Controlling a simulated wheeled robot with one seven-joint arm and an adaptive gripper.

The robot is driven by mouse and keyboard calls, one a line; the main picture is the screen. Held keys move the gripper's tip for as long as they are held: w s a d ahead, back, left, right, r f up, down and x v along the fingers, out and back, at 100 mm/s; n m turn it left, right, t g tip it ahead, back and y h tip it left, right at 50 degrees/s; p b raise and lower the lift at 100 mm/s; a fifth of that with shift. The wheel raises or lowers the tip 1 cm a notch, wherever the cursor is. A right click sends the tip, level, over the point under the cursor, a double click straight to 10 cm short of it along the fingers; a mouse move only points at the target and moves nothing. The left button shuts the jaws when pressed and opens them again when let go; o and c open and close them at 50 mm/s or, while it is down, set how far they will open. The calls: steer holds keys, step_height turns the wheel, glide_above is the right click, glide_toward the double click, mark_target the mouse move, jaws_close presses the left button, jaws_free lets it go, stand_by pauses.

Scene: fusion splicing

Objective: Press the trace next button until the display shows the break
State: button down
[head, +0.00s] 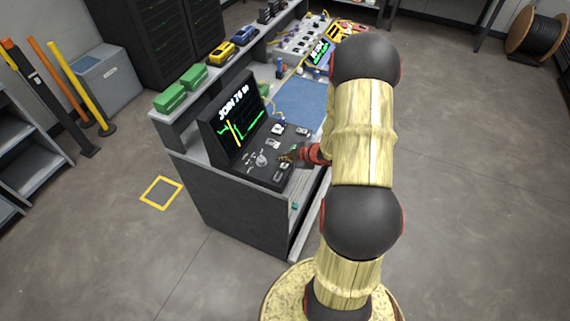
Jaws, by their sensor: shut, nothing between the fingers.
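The trace instrument (213,139) is a black unit at the near end of the bench. Its tilted display (240,122) shows green and yellow trace lines and white text that appears to read "JOIN TO GO". Its sloping panel (249,171) carries a round knob (261,160) and several small light buttons, such as one at the panel's near right (283,165). The button labels are too small to read. My gripper (289,156) is shut and empty, low over the right part of the panel. I cannot tell whether its tips touch a button.
A blue mat (299,101) lies on the bench beyond the instrument. Green cases (181,94) and yellow and blue devices (222,53) stand on the raised shelf behind. A second lit device (319,55) stands farther along. My arm covers the bench's right side.

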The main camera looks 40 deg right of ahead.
mark_target(284, 165)
steer(key=shift+f, duration=0.1)
steer(key=shift+f, duration=0.35)
steer(key=shift+f+b, duration=0.45)
steer(key=shift+b, duration=0.05)
stand_by(0.8)
steer(key=shift+r, duration=0.1)
steer(key=shift+r+p, duration=0.8)
steer(key=shift+p, duration=0.05)
steer(key=shift+r, duration=0.1)
step_height(284, 165, up, 5)
steer(key=p, duration=0.4)
steer(key=shift+p, duration=0.35)
stand_by(0.5)
